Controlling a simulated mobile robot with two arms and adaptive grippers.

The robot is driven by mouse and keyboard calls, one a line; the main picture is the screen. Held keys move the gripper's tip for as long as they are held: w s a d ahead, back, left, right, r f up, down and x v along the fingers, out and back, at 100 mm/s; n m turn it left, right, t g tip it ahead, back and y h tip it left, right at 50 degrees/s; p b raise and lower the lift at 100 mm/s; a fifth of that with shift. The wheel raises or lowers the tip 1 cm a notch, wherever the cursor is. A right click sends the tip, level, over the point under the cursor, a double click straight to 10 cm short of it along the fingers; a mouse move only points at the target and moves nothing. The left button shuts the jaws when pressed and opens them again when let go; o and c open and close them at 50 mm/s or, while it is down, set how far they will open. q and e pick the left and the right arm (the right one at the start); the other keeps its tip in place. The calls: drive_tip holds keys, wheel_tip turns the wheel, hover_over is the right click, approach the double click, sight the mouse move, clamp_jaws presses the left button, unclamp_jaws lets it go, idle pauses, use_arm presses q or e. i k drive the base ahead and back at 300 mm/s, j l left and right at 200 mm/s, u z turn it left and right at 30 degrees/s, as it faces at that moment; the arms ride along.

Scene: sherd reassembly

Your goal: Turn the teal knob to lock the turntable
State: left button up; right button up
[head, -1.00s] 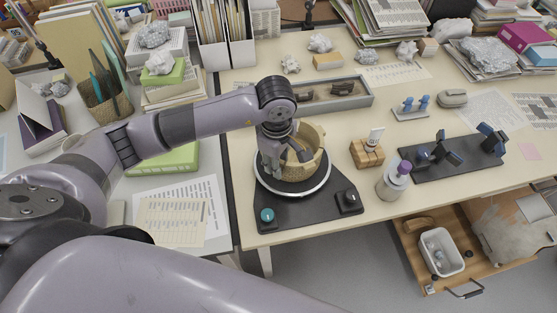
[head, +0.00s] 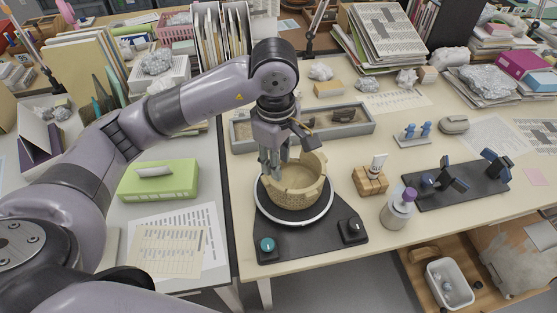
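The teal knob (head: 267,244) sits on the front left corner of the dark turntable base (head: 310,238). The round turntable (head: 294,215), with a pale rim, carries a tan pot (head: 298,186) with a broken, uneven edge. My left gripper (head: 273,170) points down at the pot's back left rim, above and behind the knob and apart from it. Its fingers look close together, but I cannot tell whether they are parted or hold anything. My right gripper is not in view.
A black knob (head: 352,228) stands on the base's right corner. To the right are a wooden block (head: 370,181) with a white-topped item, a purple-capped jar (head: 398,208) and a dark rack (head: 455,184). A grey tray (head: 340,122) lies behind the pot.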

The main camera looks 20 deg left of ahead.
sight(267, 245)
drive_tip(key=u, duration=0.8)
